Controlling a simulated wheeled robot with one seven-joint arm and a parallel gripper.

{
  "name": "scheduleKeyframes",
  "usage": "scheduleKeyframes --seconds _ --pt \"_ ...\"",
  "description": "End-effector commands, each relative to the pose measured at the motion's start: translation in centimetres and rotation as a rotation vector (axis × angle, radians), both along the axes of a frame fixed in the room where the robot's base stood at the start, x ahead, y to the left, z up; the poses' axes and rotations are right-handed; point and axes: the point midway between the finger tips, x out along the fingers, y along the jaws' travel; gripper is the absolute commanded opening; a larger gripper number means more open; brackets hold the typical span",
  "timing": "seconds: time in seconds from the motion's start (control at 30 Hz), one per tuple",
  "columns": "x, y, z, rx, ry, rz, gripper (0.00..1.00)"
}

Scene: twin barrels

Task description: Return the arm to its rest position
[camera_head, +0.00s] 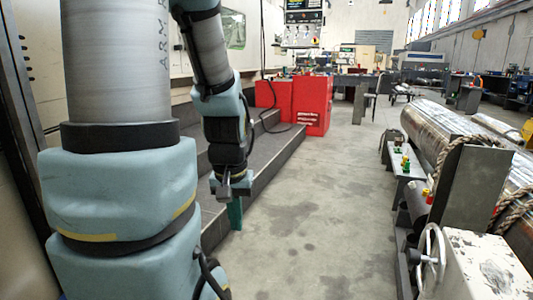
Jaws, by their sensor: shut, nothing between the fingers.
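My arm fills the left side of the head view, with thick light-blue joints and grey links. Its forearm comes down from the top and ends in my gripper (234,200), which points downward in front of the dark steps. The gripper is small in the picture, and its jaws are shut and empty. Nothing hangs from it. Part of the arm near the top is outside the picture.
Dark grey steps (262,150) run along the left behind my gripper. A red cabinet (312,105) stands at their far end. A long metal cylinder (440,125) and a white handwheel (431,255) are at the right. The concrete floor (325,215) between is clear.

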Motion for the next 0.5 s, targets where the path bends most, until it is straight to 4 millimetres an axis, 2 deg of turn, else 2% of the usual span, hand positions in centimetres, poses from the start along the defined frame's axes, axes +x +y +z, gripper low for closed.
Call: scheduleKeyframes --seconds 0.03,0.5 --pt "0.0 0.0 2.6 0.0 0.0 0.0 0.0" --pt "0.0 0.0 17.7 0.0 0.001 0.002 0.0"
